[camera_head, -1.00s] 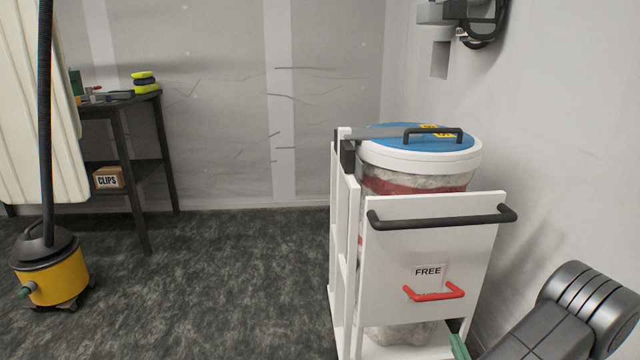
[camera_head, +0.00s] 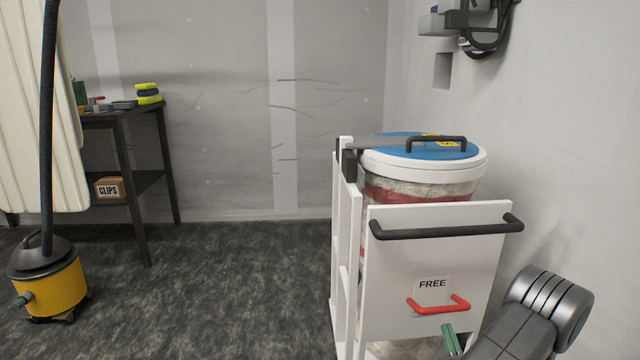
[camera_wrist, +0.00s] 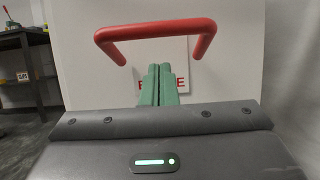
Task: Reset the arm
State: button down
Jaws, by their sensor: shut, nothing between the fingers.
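My gripper (camera_wrist: 160,85) is shut and empty, its green fingers together in the wrist view. Its green fingertips also show in the head view (camera_head: 450,338), just below the red handle (camera_head: 438,305). In the wrist view the red handle (camera_wrist: 155,32) arches above and around the fingertips, and I cannot tell whether they touch it. The handle is on the white front panel (camera_head: 437,260) of a cart, by a "FREE" label (camera_head: 432,285), which the fingers partly cover in the wrist view. My arm comes in from the lower right.
The cart holds a white drum with a blue lid (camera_head: 420,147) and has a black push bar (camera_head: 446,229). A yellow vacuum (camera_head: 50,288) stands at left, near a dark table (camera_head: 130,112). A wall unit (camera_head: 465,20) hangs upper right. The floor left of the cart is clear.

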jog(key=s+f+n+y+p, duration=0.1)
jog(key=s+f+y+p, duration=0.1)
jog(key=s+f, duration=0.4)
jog(key=s+a, duration=0.1)
jog(key=s, duration=0.3)
jog(key=shift+f+p, duration=0.35)
jog(key=shift+f, duration=0.05)
